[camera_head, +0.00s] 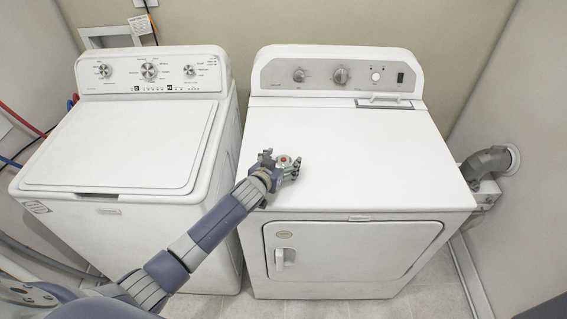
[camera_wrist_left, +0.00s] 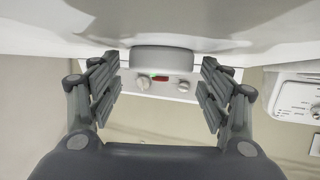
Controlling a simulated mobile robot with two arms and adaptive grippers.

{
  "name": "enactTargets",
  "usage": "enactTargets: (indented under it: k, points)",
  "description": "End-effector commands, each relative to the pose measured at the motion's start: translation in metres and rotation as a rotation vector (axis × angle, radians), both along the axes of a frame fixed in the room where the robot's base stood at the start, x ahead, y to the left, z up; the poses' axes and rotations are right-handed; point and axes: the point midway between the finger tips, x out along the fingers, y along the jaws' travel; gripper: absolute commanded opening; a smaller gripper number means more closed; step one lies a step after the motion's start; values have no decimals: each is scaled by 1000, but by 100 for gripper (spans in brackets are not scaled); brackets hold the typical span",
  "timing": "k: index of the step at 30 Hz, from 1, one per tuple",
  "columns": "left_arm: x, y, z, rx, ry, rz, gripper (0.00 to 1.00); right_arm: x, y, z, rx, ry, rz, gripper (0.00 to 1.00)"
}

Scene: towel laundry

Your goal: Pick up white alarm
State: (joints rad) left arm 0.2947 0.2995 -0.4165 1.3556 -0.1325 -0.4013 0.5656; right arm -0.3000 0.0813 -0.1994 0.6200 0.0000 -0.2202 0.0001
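The white alarm (camera_head: 284,159) is a small round thing with a red spot on top, near the left front part of the white dryer's top (camera_head: 350,160). In the left wrist view the alarm (camera_wrist_left: 162,60) shows as a short pale grey disc between the fingers. My left gripper (camera_head: 281,164) reaches it from the front left. Its fingers are spread on both sides of the alarm, with a visible gap on each side in the wrist view. My right gripper is not in view.
A white washer (camera_head: 120,150) with a closed lid stands left of the dryer, a narrow gap between them. The dryer's control panel (camera_head: 335,75) rises at the back. The rest of the dryer top is clear. A grey vent pipe (camera_head: 485,163) is at right.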

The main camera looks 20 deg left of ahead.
Motion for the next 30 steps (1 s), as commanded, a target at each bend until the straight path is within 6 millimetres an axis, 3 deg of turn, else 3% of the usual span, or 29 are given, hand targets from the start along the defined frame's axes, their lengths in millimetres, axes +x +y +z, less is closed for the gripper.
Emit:
enactTargets:
  k: [1, 4, 17, 26, 30]
  points:
    - [0, 0, 0, 0, 0, 0, 51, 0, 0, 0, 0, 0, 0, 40]
    - [0, 0, 0, 0, 0, 0, 29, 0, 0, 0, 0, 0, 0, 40]
    - [0, 1, 3, 1, -1, 1, 29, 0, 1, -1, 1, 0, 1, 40]
    - [1, 0, 32, 1, -7, -1, 29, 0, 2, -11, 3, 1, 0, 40]
    - [-25, 10, 34, 2, 2, -1, 29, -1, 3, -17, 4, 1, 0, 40]
